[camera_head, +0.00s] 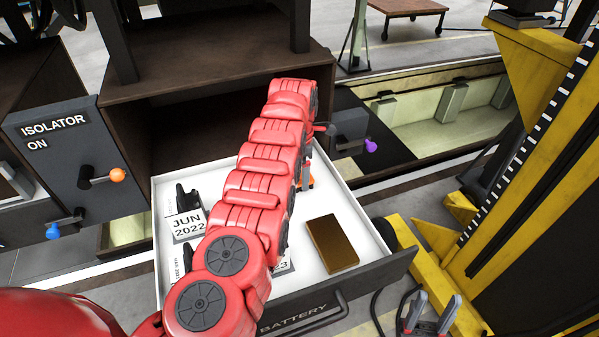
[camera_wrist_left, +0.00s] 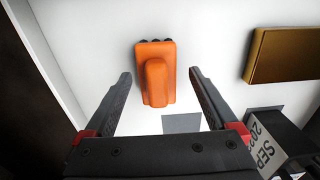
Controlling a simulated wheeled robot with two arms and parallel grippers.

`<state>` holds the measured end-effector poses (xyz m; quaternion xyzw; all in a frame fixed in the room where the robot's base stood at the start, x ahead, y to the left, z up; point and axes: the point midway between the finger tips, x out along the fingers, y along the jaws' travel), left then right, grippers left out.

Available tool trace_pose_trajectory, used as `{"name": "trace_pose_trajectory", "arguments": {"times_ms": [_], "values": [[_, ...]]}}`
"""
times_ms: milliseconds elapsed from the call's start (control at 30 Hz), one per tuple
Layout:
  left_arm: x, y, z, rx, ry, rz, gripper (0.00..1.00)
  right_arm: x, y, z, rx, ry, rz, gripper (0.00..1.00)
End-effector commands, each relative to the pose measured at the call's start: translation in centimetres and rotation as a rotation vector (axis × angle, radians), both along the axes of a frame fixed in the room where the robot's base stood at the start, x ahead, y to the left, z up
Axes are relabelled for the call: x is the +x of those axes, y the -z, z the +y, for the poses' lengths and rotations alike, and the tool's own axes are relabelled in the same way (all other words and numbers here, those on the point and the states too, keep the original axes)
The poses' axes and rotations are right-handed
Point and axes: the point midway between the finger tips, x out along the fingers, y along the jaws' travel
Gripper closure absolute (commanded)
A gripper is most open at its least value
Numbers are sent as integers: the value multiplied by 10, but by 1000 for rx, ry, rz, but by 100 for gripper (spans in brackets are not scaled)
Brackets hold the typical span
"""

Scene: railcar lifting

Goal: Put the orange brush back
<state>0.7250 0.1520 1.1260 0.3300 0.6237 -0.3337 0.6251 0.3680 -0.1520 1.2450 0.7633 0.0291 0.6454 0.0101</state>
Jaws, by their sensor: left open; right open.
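The orange brush (camera_wrist_left: 155,75) lies on the white floor of the open drawer (camera_wrist_left: 70,65), with dark bits at its far end. In the head view only a sliver of the brush (camera_head: 309,183) shows beside my red left arm. My left gripper (camera_wrist_left: 159,73) is open above it. In the left wrist view the brush appears between the two fingertips, with a gap on each side; I cannot tell how far below them it is. In the head view my arm hides this gripper. My right gripper (camera_head: 432,308) is open and empty at the bottom, right of the drawer.
The drawer holds a gold block (camera_head: 332,243) and dark pieces with date labels, one reading JUN 2022 (camera_head: 188,225). An isolator box (camera_head: 75,160) with an orange-knobbed lever (camera_head: 105,177) stands left. A yellow lifting column (camera_head: 535,150) stands right. A dark cabinet (camera_head: 200,70) rises behind.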

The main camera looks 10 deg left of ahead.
Motion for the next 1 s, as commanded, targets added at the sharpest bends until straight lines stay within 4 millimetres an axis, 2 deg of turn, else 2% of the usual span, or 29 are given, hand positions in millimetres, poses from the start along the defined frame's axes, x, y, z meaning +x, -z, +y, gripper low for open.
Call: {"name": "trace_pose_trajectory", "arguments": {"times_ms": [167,333,400,500,567,633,800,1000], "values": [[2,-11,-1,-1,2,-6,8,0,12,0,0,0,0,50],[1,-43,2,-1,-1,-6,8,0,30,0,0,0,0,50],[1,-63,2,0,-1,-4,8,0,20,0,0,0,0,50],[0,-77,3,2,-1,-2,8,0,14,0,0,0,0,50],[0,-94,0,1,2,1,8,0,-5,0,0,0,0,50],[0,-105,0,0,1,-2,8,0,-15,0,0,0,-1,50],[0,-119,0,0,1,-1,8,0,-29,0,0,0,0,50],[0,-121,0,0,1,-1,8,0,-32,0,0,0,0,50]]}}
